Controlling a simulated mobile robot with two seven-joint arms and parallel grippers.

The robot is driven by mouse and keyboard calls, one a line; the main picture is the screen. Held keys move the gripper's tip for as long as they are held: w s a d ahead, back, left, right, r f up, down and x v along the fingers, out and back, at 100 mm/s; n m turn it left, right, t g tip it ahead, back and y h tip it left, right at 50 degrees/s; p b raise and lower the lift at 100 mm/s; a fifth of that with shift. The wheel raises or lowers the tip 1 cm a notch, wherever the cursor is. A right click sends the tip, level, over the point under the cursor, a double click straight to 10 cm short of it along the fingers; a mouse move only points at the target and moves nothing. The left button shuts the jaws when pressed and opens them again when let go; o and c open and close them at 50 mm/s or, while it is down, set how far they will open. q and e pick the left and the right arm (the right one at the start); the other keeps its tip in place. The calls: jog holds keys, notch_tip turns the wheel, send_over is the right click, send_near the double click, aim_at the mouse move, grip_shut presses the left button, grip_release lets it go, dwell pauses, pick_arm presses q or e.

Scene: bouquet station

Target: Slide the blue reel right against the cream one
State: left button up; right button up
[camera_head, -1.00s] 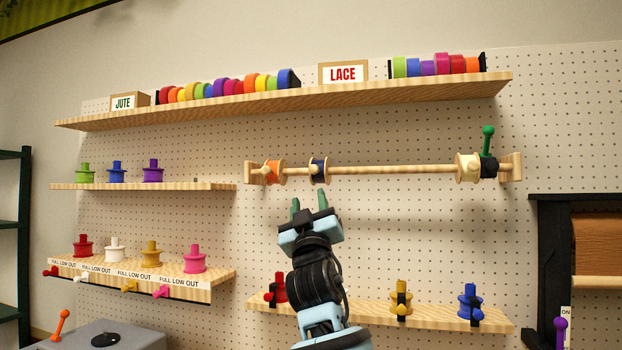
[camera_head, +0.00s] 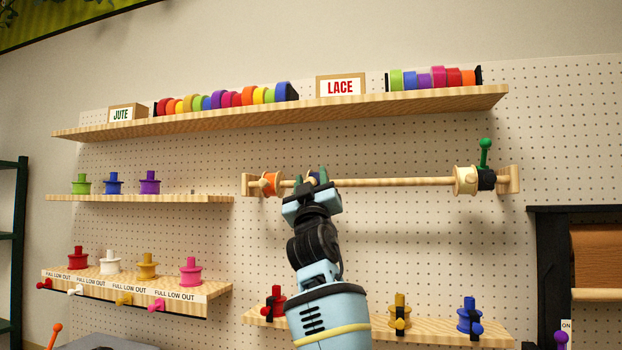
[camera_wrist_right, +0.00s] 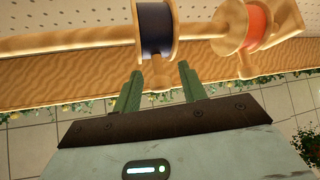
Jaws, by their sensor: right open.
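The blue reel hangs on the wooden rod; in the head view it is mostly hidden behind my right gripper (camera_head: 309,180). The right wrist view shows it clearly, a dark blue spool (camera_wrist_right: 155,28) with wooden flanges. My right gripper is open and empty, its two green fingers (camera_wrist_right: 160,82) pointing at the reel and just short of it in that view. I cannot tell whether they touch it. The cream reel (camera_head: 466,180) sits near the rod's right end, with a long bare stretch of rod (camera_head: 395,182) between it and the blue one. My left gripper is not in view.
An orange reel (camera_head: 270,184) sits on the rod's left end and also shows in the wrist view (camera_wrist_right: 256,24). A black collar with a green handle (camera_head: 485,160) is right of the cream reel. Shelves run above (camera_head: 350,108) and below (camera_head: 370,325) the rod.

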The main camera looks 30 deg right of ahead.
jog(key=shift+w+d+r, duration=0.3)
jog(key=shift+w+r, duration=0.1)
jog(key=shift+w, duration=0.1)
jog(key=shift+c, duration=0.4)
grip_shut()
